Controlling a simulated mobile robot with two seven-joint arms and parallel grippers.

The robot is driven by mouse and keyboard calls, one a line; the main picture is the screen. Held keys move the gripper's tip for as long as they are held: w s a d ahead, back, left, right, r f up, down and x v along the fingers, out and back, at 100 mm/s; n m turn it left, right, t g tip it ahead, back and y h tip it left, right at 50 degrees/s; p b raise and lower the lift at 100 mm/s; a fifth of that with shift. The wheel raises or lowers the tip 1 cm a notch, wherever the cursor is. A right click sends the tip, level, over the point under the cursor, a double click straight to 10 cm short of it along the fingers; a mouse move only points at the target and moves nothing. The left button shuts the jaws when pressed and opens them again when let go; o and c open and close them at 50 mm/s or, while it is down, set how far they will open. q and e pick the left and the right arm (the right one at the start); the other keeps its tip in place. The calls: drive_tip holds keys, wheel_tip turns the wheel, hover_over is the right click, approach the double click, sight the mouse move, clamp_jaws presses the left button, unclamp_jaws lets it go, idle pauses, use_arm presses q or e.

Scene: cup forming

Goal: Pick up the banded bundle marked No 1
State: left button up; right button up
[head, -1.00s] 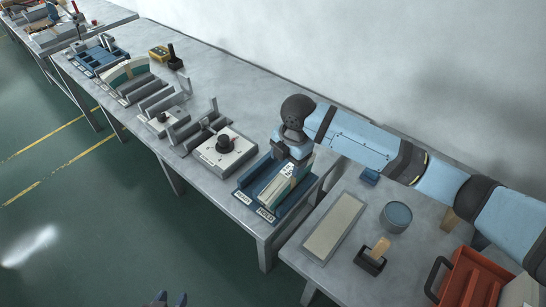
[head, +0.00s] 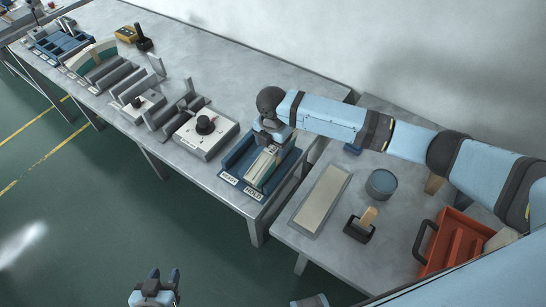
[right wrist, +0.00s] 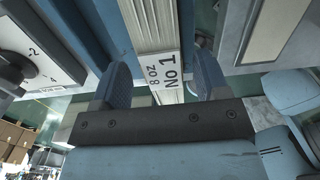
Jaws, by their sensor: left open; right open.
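The banded bundle (head: 263,167) is a pale stack lying in the right-hand lane of a blue two-lane tray (head: 234,157). In the right wrist view its white label (right wrist: 165,74) reads "8 OZ No 1". My right gripper (head: 272,139) is over the far end of the bundle, pointing down. In the right wrist view its two fingers are open, one on each side of the bundle (right wrist: 163,22), with gaps visible between. My left gripper (head: 154,286) is open and empty at the bottom of the head view, over the floor, far from the bundle.
A grey box with a black knob (head: 204,126) stands left of the tray. On the right table are a pale flat panel (head: 322,200), a blue round tin (head: 381,183), a black holder with a wooden piece (head: 361,227) and a red crate (head: 449,247). Behind the tray the bench is clear.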

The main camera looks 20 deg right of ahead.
drive_tip(key=shift+s+f, duration=0.15)
drive_tip(key=shift+f, duration=1.65)
drive_tip(key=shift+r, duration=0.1)
clamp_jaws()
